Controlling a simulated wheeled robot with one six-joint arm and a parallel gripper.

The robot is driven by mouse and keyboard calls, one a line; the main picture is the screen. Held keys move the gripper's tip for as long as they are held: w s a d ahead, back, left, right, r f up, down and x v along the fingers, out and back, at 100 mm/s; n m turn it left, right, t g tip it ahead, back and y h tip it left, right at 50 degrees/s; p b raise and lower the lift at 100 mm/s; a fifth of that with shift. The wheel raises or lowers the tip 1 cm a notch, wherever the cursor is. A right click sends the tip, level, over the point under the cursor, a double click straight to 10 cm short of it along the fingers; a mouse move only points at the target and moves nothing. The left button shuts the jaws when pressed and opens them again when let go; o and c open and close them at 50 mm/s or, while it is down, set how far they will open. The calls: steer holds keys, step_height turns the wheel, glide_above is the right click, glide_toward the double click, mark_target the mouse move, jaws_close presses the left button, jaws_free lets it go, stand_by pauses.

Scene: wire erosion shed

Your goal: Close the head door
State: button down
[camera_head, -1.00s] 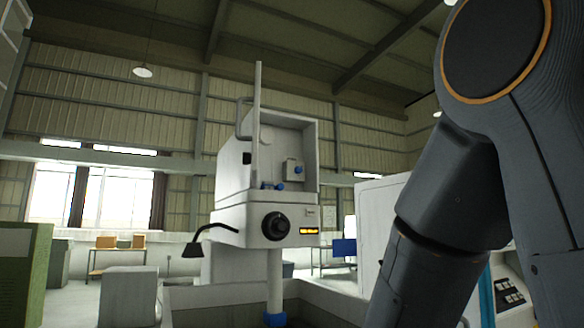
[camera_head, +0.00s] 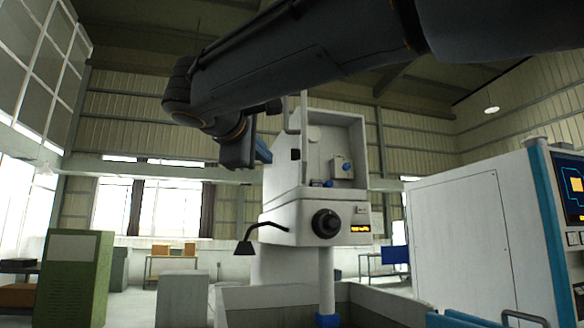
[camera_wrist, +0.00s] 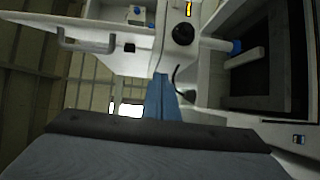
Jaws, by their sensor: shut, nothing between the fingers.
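The white machine head (camera_head: 316,222) stands in the centre of the head view. Its compartment (camera_head: 350,140) is open, with a small box and blue knobs inside. The head door (camera_head: 304,135) shows almost edge-on at the compartment's left side, swung open. Its bar handle (camera_wrist: 86,43) shows on the white door panel at upper left in the wrist view. My gripper (camera_head: 263,152) is left of the head and door; its blue fingers (camera_wrist: 163,98) are shut and empty. In the wrist view they appear below the handle and apart from it.
A black knob (camera_head: 326,223) and a bent lamp (camera_head: 246,246) project from the head. The tank (camera_head: 265,300) lies below it. A white cabinet (camera_head: 460,240) stands at right, a green cabinet (camera_head: 75,275) at left.

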steer(key=w+d+r+p, duration=0.2)
steer(key=w+d+p, duration=0.3)
steer(key=w, duration=0.3)
steer(key=shift+w+d+r+t, duration=0.15)
steer(key=shift+d+r+t, duration=0.2)
steer(key=shift+d, duration=0.35)
